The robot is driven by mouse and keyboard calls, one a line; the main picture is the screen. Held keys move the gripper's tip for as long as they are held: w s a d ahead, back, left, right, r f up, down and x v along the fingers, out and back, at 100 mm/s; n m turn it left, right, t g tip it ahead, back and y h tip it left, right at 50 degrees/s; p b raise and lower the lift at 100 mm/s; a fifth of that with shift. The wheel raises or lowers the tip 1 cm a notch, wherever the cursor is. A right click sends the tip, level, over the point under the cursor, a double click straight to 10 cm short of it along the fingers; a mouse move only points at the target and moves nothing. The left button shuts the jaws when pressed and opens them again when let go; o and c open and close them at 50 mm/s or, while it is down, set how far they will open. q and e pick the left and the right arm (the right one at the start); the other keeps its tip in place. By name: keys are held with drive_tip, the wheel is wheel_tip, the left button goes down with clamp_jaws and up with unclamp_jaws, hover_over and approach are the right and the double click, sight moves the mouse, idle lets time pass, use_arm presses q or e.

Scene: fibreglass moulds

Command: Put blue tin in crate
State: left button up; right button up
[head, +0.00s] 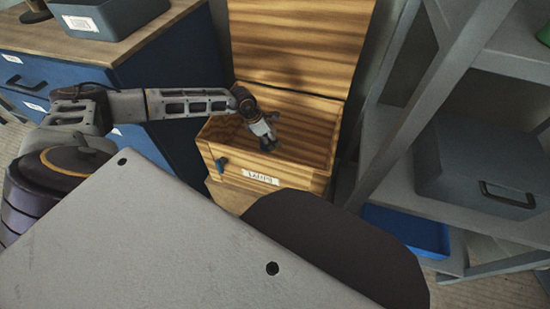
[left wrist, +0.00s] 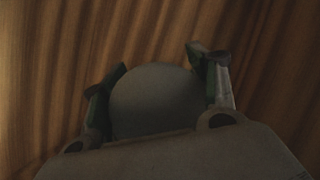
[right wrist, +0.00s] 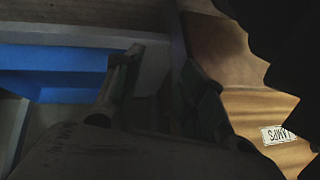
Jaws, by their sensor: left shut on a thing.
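The crate (head: 319,181) is a wooden box with its lid (head: 298,45) standing open and a label on its front. It also shows in the right wrist view (right wrist: 265,103). My left gripper (head: 268,143) reaches over and into the crate's opening. In the left wrist view, its fingers (left wrist: 158,85) are shut on a rounded tin (left wrist: 155,95), which looks dark grey in the shade; its blue is hard to make out. Wood grain fills the view behind it. In the right wrist view, my right gripper (right wrist: 160,75) has its fingers apart with no thing seen between them.
A blue cabinet (head: 170,75) with a wooden top stands left, bearing a grey bin (head: 105,15). A grey shelf unit (head: 400,180) stands right, close to the crate, with a grey case (head: 480,165) and a blue tray (head: 412,231).

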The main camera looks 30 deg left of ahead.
use_arm(q)
drive_tip(key=shift+a+f+n+y+b, duration=0.3)
drive_tip(key=shift+a+f+n+b, duration=0.2)
drive_tip(key=shift+f+n+b, duration=0.35)
drive_tip(key=shift+w+a+f+n+t+b, duration=0.1)
drive_tip(key=shift+a+f+n+t+b, duration=0.15)
drive_tip(key=shift+n+t+b, duration=0.25)
use_arm(e)
drive_tip(key=shift+w+a+r+y, duration=0.15)
drive_tip(key=shift+a+r, duration=0.15)
drive_tip(key=shift+r, duration=0.4)
drive_tip(key=shift+w+a+r+y, duration=0.15)
drive_tip(key=shift+a+r, duration=0.15)
drive_tip(key=shift+r, duration=0.4)
drive_tip(key=shift+s, duration=0.1)
use_arm(q)
drive_tip(key=shift+f+b, duration=0.9)
drive_tip(key=shift+f, duration=1.6)
use_arm(e)
drive_tip(key=shift+a+f+t, duration=0.2)
drive_tip(key=shift+f+t, duration=0.2)
drive_tip(key=shift+f, duration=0.5)
drive_tip(key=shift+w, duration=0.2)
use_arm(q)
drive_tip(key=shift+f, duration=0.1)
